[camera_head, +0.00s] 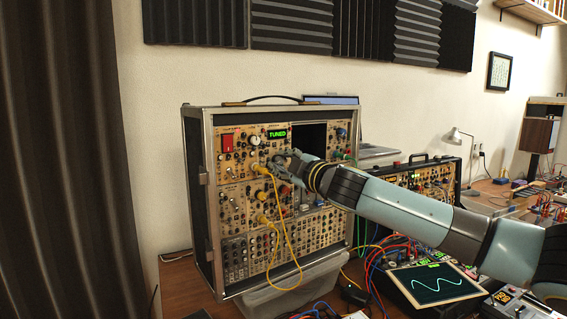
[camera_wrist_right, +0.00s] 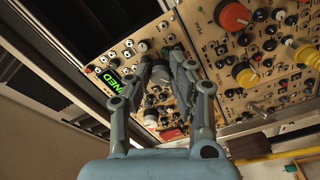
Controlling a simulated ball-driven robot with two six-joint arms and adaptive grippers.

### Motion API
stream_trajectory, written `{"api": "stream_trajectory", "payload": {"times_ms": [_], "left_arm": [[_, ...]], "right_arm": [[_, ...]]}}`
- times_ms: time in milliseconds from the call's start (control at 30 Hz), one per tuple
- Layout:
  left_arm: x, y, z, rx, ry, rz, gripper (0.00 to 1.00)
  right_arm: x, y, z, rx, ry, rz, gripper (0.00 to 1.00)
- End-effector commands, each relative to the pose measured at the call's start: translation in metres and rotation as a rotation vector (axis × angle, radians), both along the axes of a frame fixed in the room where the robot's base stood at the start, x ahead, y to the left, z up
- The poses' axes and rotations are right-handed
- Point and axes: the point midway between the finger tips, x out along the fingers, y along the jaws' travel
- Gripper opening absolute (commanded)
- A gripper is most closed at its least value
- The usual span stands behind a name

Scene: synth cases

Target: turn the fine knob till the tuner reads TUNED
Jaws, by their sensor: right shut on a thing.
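The tuner display (camera_head: 277,133) glows green high on the modular case's front and reads TUNED. In the right wrist view the display (camera_wrist_right: 111,81) is turned and partly covered by a finger; the letters NED show. My right gripper (camera_head: 283,164) reaches in from the right to the panel just below the display. In the wrist view its two fingers (camera_wrist_right: 162,68) are closed around a small knob, the fine knob, largely hidden between them. The fingertips are at the panel face. My left gripper is not in view.
A yellow patch cable (camera_head: 287,235) hangs from jacks below and left of the gripper. A scope screen (camera_head: 437,283) with a green wave stands under my right arm.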

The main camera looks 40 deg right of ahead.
Motion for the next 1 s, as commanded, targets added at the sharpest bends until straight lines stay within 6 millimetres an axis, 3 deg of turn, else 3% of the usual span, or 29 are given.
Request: {"api": "stream_trajectory", "payload": {"times_ms": [167, 200, 367, 733, 1000], "left_arm": [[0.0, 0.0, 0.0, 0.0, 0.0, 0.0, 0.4], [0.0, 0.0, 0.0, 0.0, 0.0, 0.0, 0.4], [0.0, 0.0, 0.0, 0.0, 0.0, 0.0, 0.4], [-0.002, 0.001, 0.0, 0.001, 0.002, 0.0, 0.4], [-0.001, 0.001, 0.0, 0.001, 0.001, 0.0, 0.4]], "right_arm": [[0.0, 0.001, -0.002, 0.003, 0.002, 0.002, 0.0], [0.0, 0.001, -0.002, 0.004, 0.002, 0.001, 0.23], [0.0, 0.0, -0.002, 0.003, 0.002, 0.0, 0.43], [-0.007, 0.001, -0.002, 0.001, 0.004, -0.001, 0.43], [-0.053, 0.011, -0.004, -0.007, 0.008, 0.004, 0.43]]}}
